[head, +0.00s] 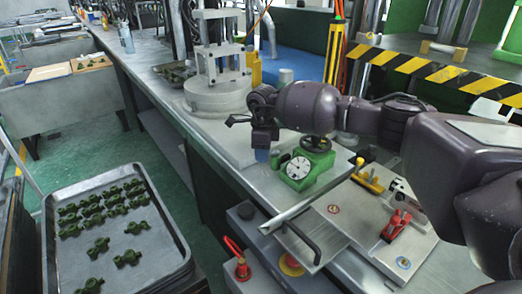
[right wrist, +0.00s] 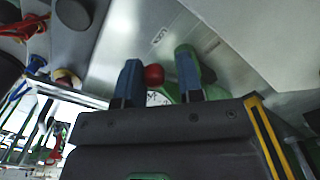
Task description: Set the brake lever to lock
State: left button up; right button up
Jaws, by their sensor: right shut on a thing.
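My right gripper (head: 262,154) points down at the left side of the green device with a white dial (head: 298,167). In the right wrist view its two blue fingers (right wrist: 158,76) stand a little apart with a red ball knob (right wrist: 153,74) between them, and they are shut on it. The knob looks like the end of the brake lever; the rest of the lever is hidden. In the head view the knob is hidden behind the gripper. Part of the green device (right wrist: 166,91) shows behind the fingers. Which way the lever is set cannot be told. My left gripper is not in view.
A steel plate (head: 350,222) with a red clamp (head: 396,226) and a yellow-handled part (head: 370,178) lies right of the dial. A press (head: 218,95) stands behind on the bench. A tray (head: 170,230) of green parts is at the left. Red and yellow knobs sit in front.

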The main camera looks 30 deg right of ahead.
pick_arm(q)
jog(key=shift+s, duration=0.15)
pick_arm(e)
jog(key=shift+s+d+f, duration=0.15)
jog(key=o, duration=0.9)
jog(key=shift+s+d, duration=0.1)
jog(key=shift+s, duration=0.05)
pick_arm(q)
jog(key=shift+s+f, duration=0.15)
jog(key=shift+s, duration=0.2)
pick_arm(e)
jog(key=shift+o, duration=0.2)
jog(key=shift+r, duration=0.2)
notch_tip(320, 180, up, 9)
jog(key=shift+r+p, duration=0.15)
jog(key=shift+p, duration=0.3)
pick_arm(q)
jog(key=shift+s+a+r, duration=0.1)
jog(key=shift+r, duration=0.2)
pick_arm(e)
jog(key=shift+r, duration=0.65)
